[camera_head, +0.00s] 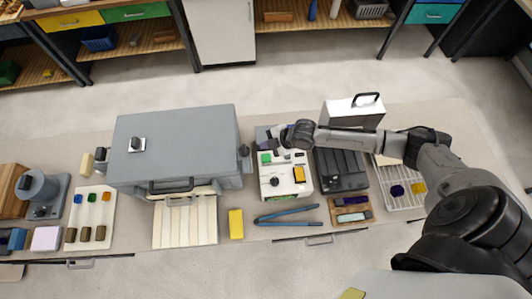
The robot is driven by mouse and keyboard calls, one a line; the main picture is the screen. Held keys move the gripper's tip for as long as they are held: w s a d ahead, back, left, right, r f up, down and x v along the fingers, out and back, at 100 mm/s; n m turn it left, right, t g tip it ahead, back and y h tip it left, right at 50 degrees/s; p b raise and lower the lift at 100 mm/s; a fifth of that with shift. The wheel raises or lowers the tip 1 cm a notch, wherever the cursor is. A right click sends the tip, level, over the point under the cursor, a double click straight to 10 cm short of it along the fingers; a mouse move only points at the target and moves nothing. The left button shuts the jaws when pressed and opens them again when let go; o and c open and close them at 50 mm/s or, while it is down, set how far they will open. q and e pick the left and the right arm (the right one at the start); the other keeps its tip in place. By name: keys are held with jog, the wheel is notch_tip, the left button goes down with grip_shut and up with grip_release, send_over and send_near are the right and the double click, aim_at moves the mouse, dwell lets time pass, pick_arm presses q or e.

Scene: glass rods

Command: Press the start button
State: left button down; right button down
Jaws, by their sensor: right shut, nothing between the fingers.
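A white and grey device (287,186) stands near the middle of the table. A green button (266,158) sits at the upper left of its top face, and a black knob (276,182) and a yellow-orange part (299,174) sit lower down. I take the green button to be the start button; no label is readable. My right gripper (274,141) is shut and empty. It is over the back of the device, close to the green button; I cannot tell whether it touches anything. My left gripper is not in view.
A large grey oven-like box (174,145) stands left of the device. A black tray unit (341,169) and a white case (352,112) are to its right. Blue-handled pliers (287,215) and a yellow block (236,224) lie in front. The floor behind the table is clear.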

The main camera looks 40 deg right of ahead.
jog(key=b, duration=0.7)
send_over(266, 159)
notch_tip(266, 159, down, 8)
jog(key=shift+d+f, duration=0.1)
jog(key=shift+f, duration=0.3)
dwell(0.9)
dwell(0.7)
jog(key=shift+f+b, duration=0.2)
jog(key=shift+b, duration=0.15)
